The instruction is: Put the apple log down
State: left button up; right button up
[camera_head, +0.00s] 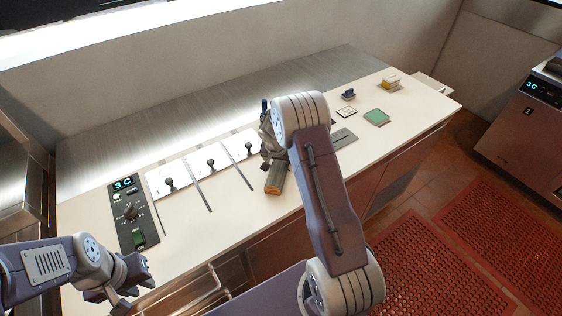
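The apple log (276,178), a short grey-brown piece with an orange cut end, shows at the middle of the counter near its front edge. My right gripper (272,152) is at the log's upper end and appears shut on it; my own wrist hides much of the fingers. The log is tilted, its cut end toward the front. I cannot tell whether it touches the counter. My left gripper (138,284) is at the lower left, in front of the counter, empty and seemingly open, apart from the log.
The white counter (300,205) carries a control panel (131,212) and several slotted levers (211,162) left of the log. A green pad (376,117), a small blue item (348,95) and a yellow-topped block (390,83) stand at right. Red mats (440,270) cover the floor.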

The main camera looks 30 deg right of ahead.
jog(key=shift+w+f, duration=0.15)
jog(key=shift+f, duration=0.1)
jog(key=shift+r, duration=0.1)
jog(key=c, duration=1)
grip_shut()
jog(key=shift+r, duration=0.1)
